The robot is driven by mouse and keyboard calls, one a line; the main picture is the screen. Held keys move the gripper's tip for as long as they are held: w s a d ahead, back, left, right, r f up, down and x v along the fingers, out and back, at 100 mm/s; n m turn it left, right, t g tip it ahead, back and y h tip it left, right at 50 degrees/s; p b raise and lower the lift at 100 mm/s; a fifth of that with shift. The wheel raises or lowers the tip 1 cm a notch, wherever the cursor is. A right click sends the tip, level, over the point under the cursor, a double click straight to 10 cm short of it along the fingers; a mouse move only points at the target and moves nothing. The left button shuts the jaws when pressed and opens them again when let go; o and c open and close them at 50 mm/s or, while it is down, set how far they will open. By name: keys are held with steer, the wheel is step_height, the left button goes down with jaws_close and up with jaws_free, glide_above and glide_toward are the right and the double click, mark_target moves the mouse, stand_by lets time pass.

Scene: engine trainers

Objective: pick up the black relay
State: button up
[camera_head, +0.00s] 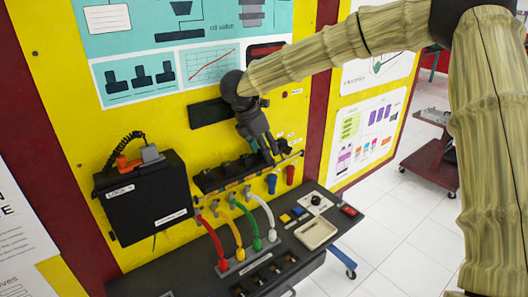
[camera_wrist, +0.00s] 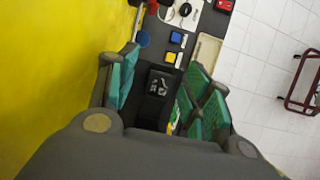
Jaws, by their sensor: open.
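A black relay (camera_wrist: 158,84), a small block with light markings on top, shows between the fingers of my gripper (camera_wrist: 166,74) in the wrist view. The teal-padded fingers stand apart on either side of it, with visible gaps, so my gripper is open and empty. In the head view my gripper (camera_head: 266,150) points down at the right part of the black rail (camera_head: 215,182) on the yellow panel. The relay is hard to make out there, as the fingers cover that part. How far the fingertips are above the relay I cannot tell.
Left of the rail is a black box (camera_head: 150,197). Below it are coloured hoses (camera_head: 240,228). The bench top (camera_head: 180,272) carries a beige tray (camera_head: 317,233) and blue and yellow blocks (camera_head: 291,216). Blue and red cylinders (camera_head: 290,175) hang right of the rail.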

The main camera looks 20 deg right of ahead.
steer(key=shift+f, duration=0.1)
steer(key=shift+s+d, duration=0.1)
steer(key=shift+s, duration=0.05)
steer(key=shift+c, duration=0.4)
steer(key=c, duration=0.9)
